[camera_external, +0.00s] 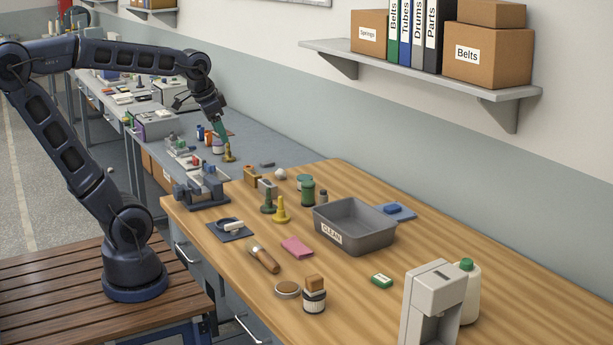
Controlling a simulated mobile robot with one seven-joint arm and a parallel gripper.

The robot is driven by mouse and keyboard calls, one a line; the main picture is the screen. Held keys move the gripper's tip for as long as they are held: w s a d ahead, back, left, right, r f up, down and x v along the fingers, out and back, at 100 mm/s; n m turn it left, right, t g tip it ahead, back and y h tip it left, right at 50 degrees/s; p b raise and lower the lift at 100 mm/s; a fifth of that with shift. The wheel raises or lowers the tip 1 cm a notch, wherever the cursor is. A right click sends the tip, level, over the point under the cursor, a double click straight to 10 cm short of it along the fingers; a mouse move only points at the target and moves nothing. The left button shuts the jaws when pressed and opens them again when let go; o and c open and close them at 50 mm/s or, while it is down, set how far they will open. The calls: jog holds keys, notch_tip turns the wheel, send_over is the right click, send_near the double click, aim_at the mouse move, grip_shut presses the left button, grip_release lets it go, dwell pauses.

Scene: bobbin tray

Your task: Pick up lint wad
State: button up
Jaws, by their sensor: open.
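A small whitish wad (280,174), which looks like the lint wad, lies on the wooden bench towards its back edge, left of the green jars. My gripper (222,136) hangs from the arm at the upper left of the wad, clear of it and pointing down. It is open and appears empty, though its fingertips are small in this view. A small yellow-brown spool (229,155) shows just below the fingertips; I cannot tell whether they touch.
Near the wad stand a green jar (307,191), a dark green spool (267,203) and a yellow spool (281,213). A grey bin marked CLEAN (338,240) is to the right. A wall shelf (420,72) overhangs the back.

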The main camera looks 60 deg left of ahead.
jog(key=w+a+r+m+g, duration=0.1)
jog(key=w+a+m, duration=0.4)
jog(key=w, duration=0.9)
jog(key=m+g, duration=0.3)
jog(key=m, duration=0.6)
send_over(281, 174)
jog(key=w+a, duration=0.1)
jog(key=a, duration=0.1)
notch_tip(281, 174, down, 25)
jog(key=f, duration=0.4)
jog(key=shift+w+a+f, duration=0.2)
jog(key=shift+f, duration=0.2)
jog(key=shift+s+d+f, duration=0.1)
jog(key=shift+d+f, duration=0.1)
jog(key=shift+f, duration=1.1)
jog(key=shift+s+d+f, duration=0.1)
jog(key=shift+d+f, duration=0.05)
jog(key=shift+f, duration=1.15)
jog(key=shift+c, duration=0.4)
jog(key=c, duration=0.9)
